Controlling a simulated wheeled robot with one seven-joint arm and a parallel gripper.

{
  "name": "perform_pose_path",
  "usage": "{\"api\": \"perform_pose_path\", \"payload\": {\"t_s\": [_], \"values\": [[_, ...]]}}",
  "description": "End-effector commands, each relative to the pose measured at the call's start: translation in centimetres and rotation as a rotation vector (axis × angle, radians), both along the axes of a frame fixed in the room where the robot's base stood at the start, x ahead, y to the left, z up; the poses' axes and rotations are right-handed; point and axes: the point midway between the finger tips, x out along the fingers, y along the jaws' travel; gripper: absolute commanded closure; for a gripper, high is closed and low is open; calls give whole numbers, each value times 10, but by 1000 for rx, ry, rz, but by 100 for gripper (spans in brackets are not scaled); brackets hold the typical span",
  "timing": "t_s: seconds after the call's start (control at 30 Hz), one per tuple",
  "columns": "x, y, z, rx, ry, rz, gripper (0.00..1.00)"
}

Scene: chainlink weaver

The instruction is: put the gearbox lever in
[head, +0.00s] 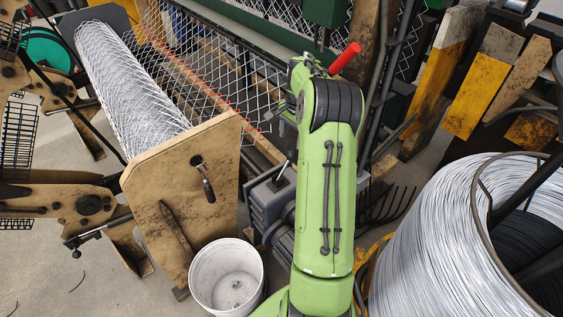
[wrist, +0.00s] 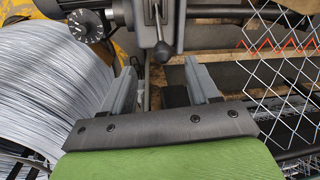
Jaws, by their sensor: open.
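The gearbox lever (wrist: 157,22) is a short dark stick on a dark housing at the top of the wrist view. In the head view, the lever (head: 285,170) stands tilted on a grey gearbox (head: 270,199), just left of my green arm. My gripper (wrist: 161,82) is open, with its two grey fingers apart and nothing between them. The lever appears beyond the fingertips, roughly in line with the gap, and apart from them. In the head view my gripper is mostly hidden by my arm.
A roll of wire mesh (head: 125,85) lies behind a tan end plate (head: 180,190). A white bucket (head: 226,278) stands below it. A large wire coil (head: 430,245) fills the lower right. A red handle (head: 345,59) sticks up beside my arm. Mesh hangs at the wrist view's right.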

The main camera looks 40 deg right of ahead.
Motion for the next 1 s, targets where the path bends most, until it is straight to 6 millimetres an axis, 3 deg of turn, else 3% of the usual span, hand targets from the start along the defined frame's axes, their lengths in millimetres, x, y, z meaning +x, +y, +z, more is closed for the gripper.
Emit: {"api": "perform_pose_path", "payload": {"t_s": [0.03,0.2,0.43,0.6,0.83,1.0], "values": [[1,1,-18,4,3,1,40],[7,2,-61,4,2,3,40],[12,2,-108,2,1,4,40],[14,2,-119,0,0,5,40],[14,2,-119,-1,0,5,41],[14,2,-119,-1,0,5,68]]}}
